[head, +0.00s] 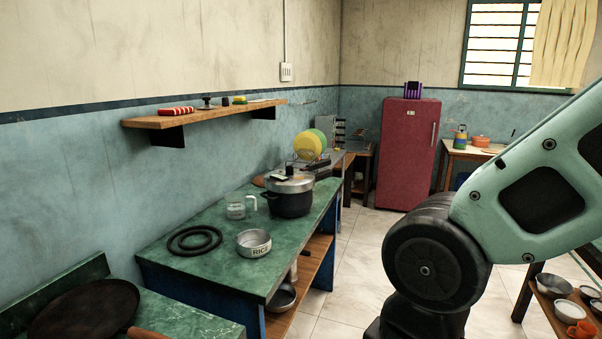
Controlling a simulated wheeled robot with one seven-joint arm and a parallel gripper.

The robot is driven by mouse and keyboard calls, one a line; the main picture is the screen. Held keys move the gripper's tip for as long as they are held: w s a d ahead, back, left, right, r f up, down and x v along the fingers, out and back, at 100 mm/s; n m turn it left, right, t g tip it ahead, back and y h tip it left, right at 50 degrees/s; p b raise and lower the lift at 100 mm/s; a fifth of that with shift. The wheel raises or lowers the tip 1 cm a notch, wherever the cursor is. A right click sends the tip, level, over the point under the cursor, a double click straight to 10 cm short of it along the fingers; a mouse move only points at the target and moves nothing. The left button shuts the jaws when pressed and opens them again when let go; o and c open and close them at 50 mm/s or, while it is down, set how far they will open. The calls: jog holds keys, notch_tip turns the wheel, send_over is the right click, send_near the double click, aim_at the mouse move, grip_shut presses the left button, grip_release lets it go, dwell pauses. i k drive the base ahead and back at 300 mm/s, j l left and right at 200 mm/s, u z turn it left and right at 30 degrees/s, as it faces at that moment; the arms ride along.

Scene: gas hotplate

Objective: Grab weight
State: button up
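I cannot pick out the weight for certain. A black and silver pressure cooker (291,203) stands on the green counter (205,289) with its lid on and its handle pointing back right. A small dark piece shows on top of the lid, too small to identify. On the wooden wall shelf (170,122) lie a dark knobbed object (207,103) and a smaller dark item (225,101), either too small to name surely. My arm's links fill the right side of the view, and my gripper is out of frame.
A measuring jug (236,209), a black ring (194,240) and a steel bowl (254,243) sit on the counter near the cooker. A dark flat pan (85,312) is at the front left. The tiled floor (345,262) right of the counter is clear.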

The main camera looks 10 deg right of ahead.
aim_at(288, 169)
jog(key=i, duration=0.4)
jog(key=i+l+u, duration=0.1)
jog(key=i+l, duration=0.6)
jog(key=i+l+u, duration=0.15)
jog(key=i+l, duration=0.65)
jog(key=i+l+u, duration=0.1)
jog(key=i+l, duration=0.6)
jog(key=l, duration=0.15)
